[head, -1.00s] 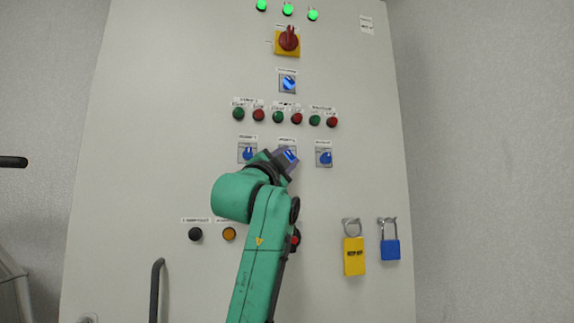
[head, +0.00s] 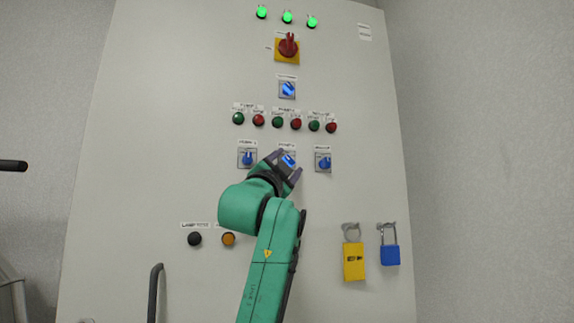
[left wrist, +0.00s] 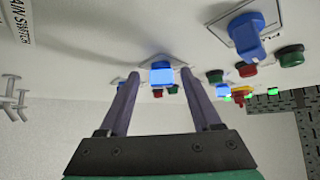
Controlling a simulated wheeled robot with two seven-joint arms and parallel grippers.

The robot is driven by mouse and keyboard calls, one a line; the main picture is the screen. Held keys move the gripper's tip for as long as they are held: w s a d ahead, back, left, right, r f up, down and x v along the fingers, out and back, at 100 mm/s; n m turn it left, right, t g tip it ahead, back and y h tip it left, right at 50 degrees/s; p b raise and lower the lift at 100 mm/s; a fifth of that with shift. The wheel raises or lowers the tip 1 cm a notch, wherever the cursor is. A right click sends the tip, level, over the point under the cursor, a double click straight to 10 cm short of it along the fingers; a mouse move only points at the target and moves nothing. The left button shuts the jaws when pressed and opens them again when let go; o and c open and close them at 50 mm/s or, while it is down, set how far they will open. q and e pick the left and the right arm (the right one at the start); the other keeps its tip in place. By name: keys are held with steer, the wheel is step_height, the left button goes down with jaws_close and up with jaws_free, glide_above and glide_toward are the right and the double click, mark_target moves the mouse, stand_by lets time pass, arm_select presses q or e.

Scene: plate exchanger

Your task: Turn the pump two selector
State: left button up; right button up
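The middle blue selector knob (head: 289,160), in the row of three on the grey panel, sits behind my left gripper (head: 288,165). I take it as the pump two selector; its label is too small to read surely. In the left wrist view the blue knob (left wrist: 161,73) lies between the two fingertips of my left gripper (left wrist: 160,76). The fingers are apart, one on each side of the knob, with a visible gap to each side. Whether the tips reach the panel I cannot tell. The right gripper is not in view.
Blue selectors flank it at left (head: 247,159) and right (head: 323,163). Red and green buttons (head: 277,122) sit above, with another blue selector (head: 287,90) and a red main switch (head: 288,46) higher.

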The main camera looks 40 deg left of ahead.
arm_select(q)
steer(key=b+v, duration=0.8)
steer(key=v, duration=0.6)
steer(key=shift+s, duration=0.2)
steer(key=shift+d+f, duration=0.1)
steer(key=shift+f, duration=0.1)
